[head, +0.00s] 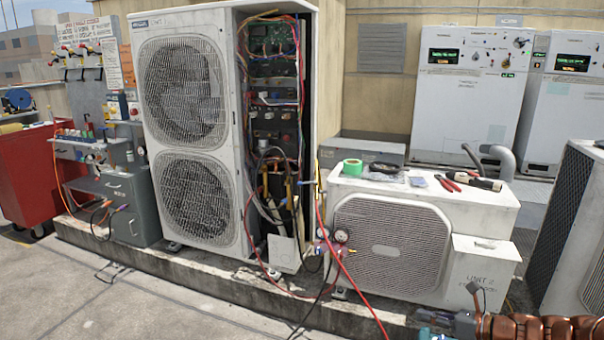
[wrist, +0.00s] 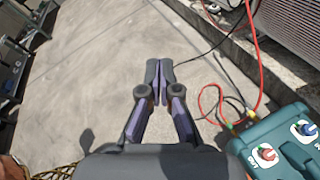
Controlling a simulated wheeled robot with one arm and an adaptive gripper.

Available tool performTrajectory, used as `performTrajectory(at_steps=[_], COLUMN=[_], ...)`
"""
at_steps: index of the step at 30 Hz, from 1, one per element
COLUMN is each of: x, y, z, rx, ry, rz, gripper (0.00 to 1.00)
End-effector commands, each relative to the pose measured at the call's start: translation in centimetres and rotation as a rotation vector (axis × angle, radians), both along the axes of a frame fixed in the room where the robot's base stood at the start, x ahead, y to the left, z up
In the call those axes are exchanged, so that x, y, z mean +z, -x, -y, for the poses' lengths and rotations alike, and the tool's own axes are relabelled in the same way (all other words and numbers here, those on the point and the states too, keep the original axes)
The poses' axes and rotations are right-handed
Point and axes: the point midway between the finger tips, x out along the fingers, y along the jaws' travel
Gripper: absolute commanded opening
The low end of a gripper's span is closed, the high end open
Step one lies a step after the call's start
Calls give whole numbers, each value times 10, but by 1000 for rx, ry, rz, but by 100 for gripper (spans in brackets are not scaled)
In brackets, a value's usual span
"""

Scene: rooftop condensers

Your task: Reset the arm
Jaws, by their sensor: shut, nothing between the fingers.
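My gripper (wrist: 159,80) shows in the wrist view with its two dark fingers together and nothing between them. It points out over bare concrete floor and touches nothing that I can see. In the head view, a copper-coloured part of my arm (head: 540,327) shows at the bottom right edge. The gripper itself is not clear in the head view.
A teal machine with red and blue knobs (wrist: 285,145) stands close to the right of my gripper. A red hose (wrist: 257,60) runs down beside it. The tall condenser (head: 185,110) and the low condenser (head: 385,245) stand on a concrete curb. Open floor (head: 130,310) lies front left.

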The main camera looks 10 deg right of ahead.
Motion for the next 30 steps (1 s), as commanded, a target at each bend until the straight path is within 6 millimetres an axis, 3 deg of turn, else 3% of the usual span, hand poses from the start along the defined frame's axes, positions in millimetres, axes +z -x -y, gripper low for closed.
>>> performTrajectory(at_steps=[1,6,15,22,30], x=[26,77,144,180,212], y=[0,16,73,130,201], z=[-23,-95,-192,-239,-261], rx=[73,317,735,1045,1398], ry=[46,198,455,639,834], rz=[34,141,328,470,615], gripper=[0,0,0,0,0])
